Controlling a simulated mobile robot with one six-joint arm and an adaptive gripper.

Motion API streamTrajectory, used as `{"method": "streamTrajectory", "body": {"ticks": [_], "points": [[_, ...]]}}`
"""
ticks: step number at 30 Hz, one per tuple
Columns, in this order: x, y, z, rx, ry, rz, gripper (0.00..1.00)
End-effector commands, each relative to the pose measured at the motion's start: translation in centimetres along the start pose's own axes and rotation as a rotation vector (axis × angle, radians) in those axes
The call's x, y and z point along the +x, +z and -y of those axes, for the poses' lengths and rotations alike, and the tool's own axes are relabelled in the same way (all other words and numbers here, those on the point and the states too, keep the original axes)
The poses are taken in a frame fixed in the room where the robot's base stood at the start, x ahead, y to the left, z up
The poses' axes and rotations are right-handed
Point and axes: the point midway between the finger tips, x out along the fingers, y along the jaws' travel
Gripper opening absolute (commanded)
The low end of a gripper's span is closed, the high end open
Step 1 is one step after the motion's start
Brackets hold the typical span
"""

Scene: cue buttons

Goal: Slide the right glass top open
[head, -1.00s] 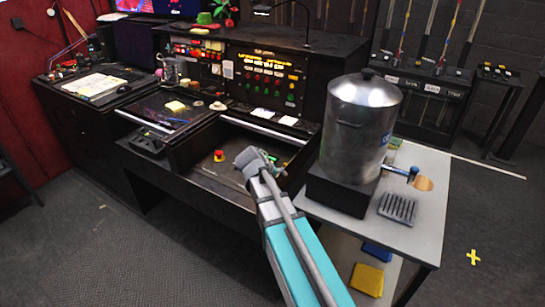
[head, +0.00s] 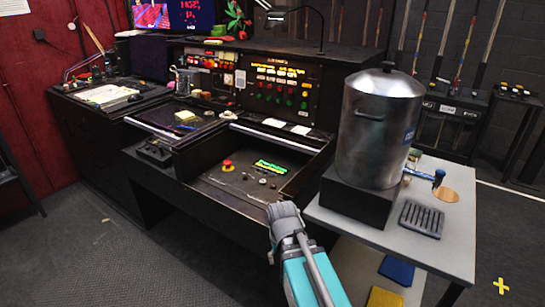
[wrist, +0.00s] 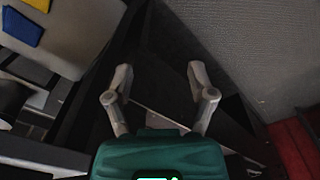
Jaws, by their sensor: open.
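The black console's right bay (head: 240,178) shows as a recess in the head view, holding a red button (head: 227,165) and a green lit display (head: 270,167). A pale bar (head: 265,138) runs along its back edge. I see no clear pane over the bay; the glass itself is hard to tell. My arm's end shows in front of the bay's right front corner, its fingers hidden there. In the wrist view my gripper (wrist: 160,80) is open and empty, with dark console panels behind its fingers.
A steel urn (head: 378,125) on a black block stands on the grey side table (head: 350,232) at the right. Blue (head: 397,270) and yellow cloths lie on its lower shelf. Floor in front is clear.

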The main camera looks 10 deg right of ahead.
Motion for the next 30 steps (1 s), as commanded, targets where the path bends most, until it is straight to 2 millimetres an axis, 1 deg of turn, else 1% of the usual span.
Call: {"method": "streamTrajectory", "body": {"ticks": [1, 3, 9, 12, 18, 28, 29, 30], "points": [[2.1, 0.4, 0.1, 0.001, -0.005, 0.005, 0.71], [3.5, 0.8, 0.2, 0.001, -0.010, 0.012, 0.71], [7.0, 1.5, 0.4, 0.002, -0.018, 0.025, 0.71], [8.2, 1.8, 0.4, 0.002, -0.020, 0.031, 0.71], [9.3, 2.0, 0.5, 0.002, -0.021, 0.037, 0.71], [9.2, 2.1, 0.5, 0.002, -0.022, 0.038, 0.71], [9.2, 2.1, 0.5, 0.002, -0.022, 0.038, 0.70], [9.2, 2.1, 0.5, 0.002, -0.022, 0.038, 0.62]]}}
